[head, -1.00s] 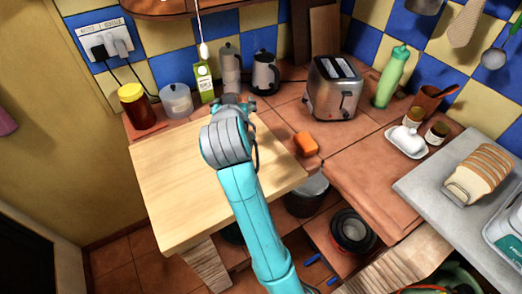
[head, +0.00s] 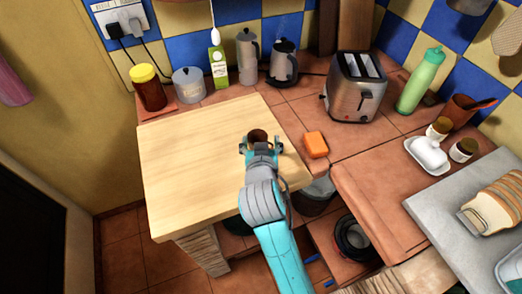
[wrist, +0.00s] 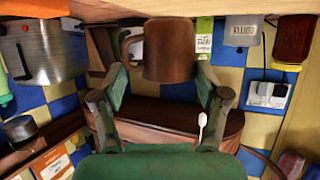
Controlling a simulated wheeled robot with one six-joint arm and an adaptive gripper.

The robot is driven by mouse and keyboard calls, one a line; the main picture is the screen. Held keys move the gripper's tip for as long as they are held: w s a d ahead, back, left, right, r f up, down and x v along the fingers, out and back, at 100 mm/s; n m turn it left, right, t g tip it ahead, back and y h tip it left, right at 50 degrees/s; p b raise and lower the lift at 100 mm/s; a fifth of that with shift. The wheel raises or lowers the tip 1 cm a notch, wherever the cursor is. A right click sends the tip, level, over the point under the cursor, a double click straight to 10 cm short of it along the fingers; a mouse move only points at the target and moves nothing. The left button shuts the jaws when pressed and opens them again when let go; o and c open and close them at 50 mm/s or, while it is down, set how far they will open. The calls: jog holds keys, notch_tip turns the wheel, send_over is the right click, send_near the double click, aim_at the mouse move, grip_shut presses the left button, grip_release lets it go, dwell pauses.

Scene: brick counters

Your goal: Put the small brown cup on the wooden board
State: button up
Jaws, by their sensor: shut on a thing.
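The small brown cup (head: 257,134) is between the fingers of my gripper (head: 262,147), over the right part of the pale wooden board (head: 190,165). In the wrist view, which is upside down, the cup (wrist: 169,52) has its handle to the left and a finger on each side. My gripper (wrist: 162,100) is shut on it. The cup looks upright. Its base meets the edge of the board (wrist: 100,8) in that view; I cannot tell whether it touches or is just above.
An orange sponge (head: 315,144) lies right of the board, with a toaster (head: 356,88) behind it. A jar (head: 149,90), grey canister (head: 189,85), carton (head: 218,66) and kettle (head: 284,63) stand behind the board. The board's left and middle are bare.

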jog(key=shift+f, duration=1.9)
jog(key=o, duration=1.2)
jog(key=shift+f, duration=0.15)
jog(key=shift+r, duration=0.2)
jog(key=v, duration=1.2)
